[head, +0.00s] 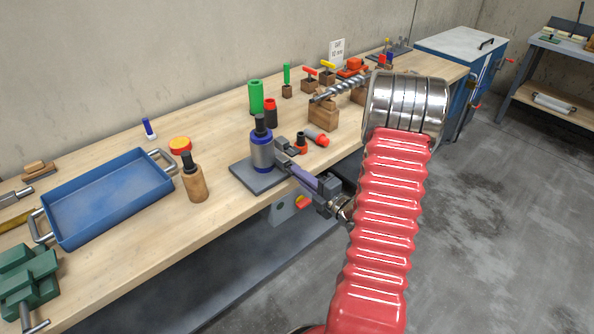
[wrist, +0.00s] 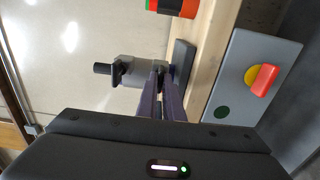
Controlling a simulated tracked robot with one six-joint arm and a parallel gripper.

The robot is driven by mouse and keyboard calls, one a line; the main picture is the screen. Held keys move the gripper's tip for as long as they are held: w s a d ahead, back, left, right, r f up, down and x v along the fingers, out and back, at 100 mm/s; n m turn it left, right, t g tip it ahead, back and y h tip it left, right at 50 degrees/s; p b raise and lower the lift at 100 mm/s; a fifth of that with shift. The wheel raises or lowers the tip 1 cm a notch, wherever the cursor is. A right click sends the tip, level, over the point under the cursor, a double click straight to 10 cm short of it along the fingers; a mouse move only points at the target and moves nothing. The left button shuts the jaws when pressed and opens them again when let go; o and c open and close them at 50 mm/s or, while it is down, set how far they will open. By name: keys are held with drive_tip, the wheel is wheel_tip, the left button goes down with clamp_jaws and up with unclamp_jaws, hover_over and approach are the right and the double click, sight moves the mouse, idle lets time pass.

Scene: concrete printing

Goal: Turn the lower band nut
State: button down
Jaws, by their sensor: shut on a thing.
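In the wrist view the gripper (wrist: 167,70) is shut on a small part there, taken as the lower band nut. The nut itself is hidden between the fingertips.
A blue tray (head: 66,236) and a wooden-handled tool (head: 195,182) stand to the left on the bench. Green (head: 256,97) and red-topped (head: 270,113) cylinders stand behind. A red-tipped piece (head: 317,137) lies close right of the gripper. A red-knobbed panel (wrist: 252,80) is on the bench front.

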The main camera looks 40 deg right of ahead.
drive_tip(key=shift+f, duration=0.1)
drive_tip(key=shift+n, duration=2.5)
drive_tip(key=shift+s+f+n, duration=0.1)
drive_tip(key=shift+n, duration=2.5)
